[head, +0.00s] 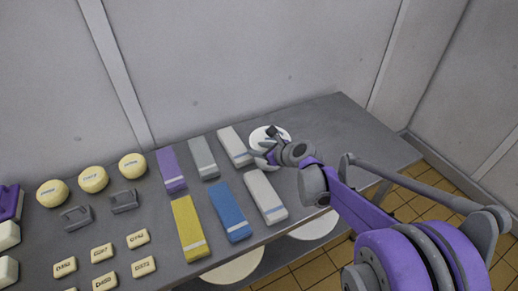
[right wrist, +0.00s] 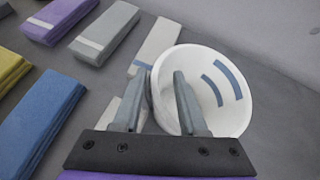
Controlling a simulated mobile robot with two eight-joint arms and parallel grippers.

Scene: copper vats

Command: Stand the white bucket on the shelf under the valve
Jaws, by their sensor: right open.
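The white bucket (head: 257,134) stands on the grey table near its back edge, partly covered by my right gripper (head: 267,146) in the head view. In the right wrist view the white bucket (right wrist: 232,62) shows its round open mouth, with two blue stripes inside. My right gripper (right wrist: 166,82) is open at the bucket's near left rim. One finger is outside the rim and the other appears over the inside, with the wall between them. I cannot tell whether they touch it. My left gripper, the shelf and the valve are not in view.
Folded cloths in purple, grey, white, yellow and blue (head: 230,211) lie left of the bucket. Round cheeses (head: 93,179), grey handled blocks (head: 124,201) and small labelled bars (head: 138,239) lie further left. The table's right end (head: 350,125) is clear. Pale round tops (head: 232,268) show below its front edge.

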